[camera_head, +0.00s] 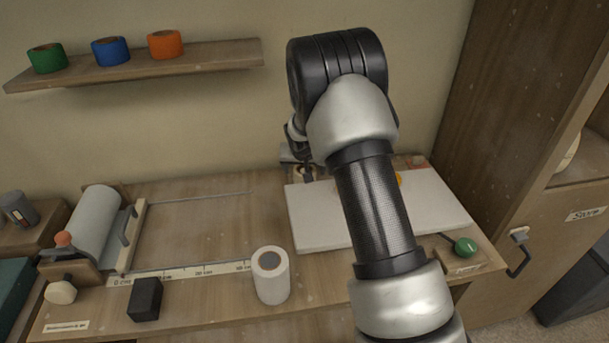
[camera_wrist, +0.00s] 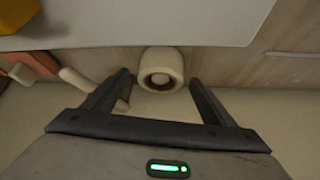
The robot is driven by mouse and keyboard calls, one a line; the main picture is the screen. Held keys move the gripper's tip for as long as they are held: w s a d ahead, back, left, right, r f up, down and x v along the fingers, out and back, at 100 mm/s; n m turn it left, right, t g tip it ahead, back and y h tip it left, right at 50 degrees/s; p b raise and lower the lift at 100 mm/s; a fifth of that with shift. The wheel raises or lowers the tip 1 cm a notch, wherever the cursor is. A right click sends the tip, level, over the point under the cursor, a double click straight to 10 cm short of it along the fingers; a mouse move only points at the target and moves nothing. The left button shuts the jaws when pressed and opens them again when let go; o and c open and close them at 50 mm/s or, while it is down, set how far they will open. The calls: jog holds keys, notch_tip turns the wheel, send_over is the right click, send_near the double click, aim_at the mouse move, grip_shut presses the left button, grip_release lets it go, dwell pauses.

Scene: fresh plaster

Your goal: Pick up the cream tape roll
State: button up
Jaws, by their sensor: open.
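The cream tape roll (camera_wrist: 162,68) shows in the wrist view, between the far edge of the white board and the wall, with its dark hole facing the camera. My gripper (camera_wrist: 160,90) is open, its two fingers apart on either side of the roll's place in the picture. The roll appears to lie beyond the fingertips, and I see no contact. In the head view my gripper (camera_head: 306,168) is low at the back of the bench, mostly hidden by my arm. A small part of a pale round thing there may be the roll.
The white board (camera_head: 318,222) lies on the bench near my gripper. A white roll (camera_head: 271,276) stands at the front. A yellow object (camera_wrist: 18,14) and a pale handle-like piece (camera_wrist: 80,82) are left in the wrist view. A shelf (camera_head: 220,58) holds green, blue and orange rolls.

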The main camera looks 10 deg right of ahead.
jog(key=shift+x, duration=1.35)
jog(key=shift+r, duration=0.1)
jog(key=c, duration=1.2)
